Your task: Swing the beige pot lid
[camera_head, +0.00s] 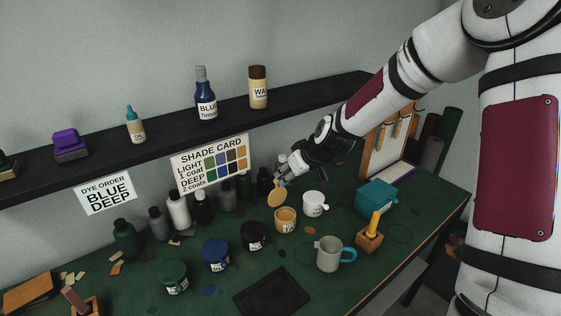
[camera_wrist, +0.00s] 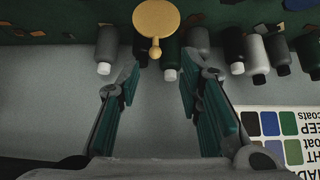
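The beige pot (camera_head: 285,222) stands on the green bench top. Its beige lid (camera_head: 277,198) shows as a round disc above and slightly left of the pot's mouth, which looks uncovered. In the wrist view the lid (camera_wrist: 156,18) is at the top centre, with its small knob (camera_wrist: 155,50) pointing toward my gripper. My gripper (camera_head: 284,172) is just above the lid in the head view. In the wrist view my gripper (camera_wrist: 158,85) has its two teal-padded fingers apart with nothing between them; the knob lies beyond the fingertips. Contact with the lid is not visible.
A white pot (camera_head: 313,204) stands close right of the beige pot; black (camera_head: 253,237), blue (camera_head: 216,255) and green (camera_head: 173,277) pots stand left. Several bottles line the wall behind. A shelf (camera_head: 220,120) runs above. A mug (camera_head: 329,255) and teal box (camera_head: 376,197) stand right.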

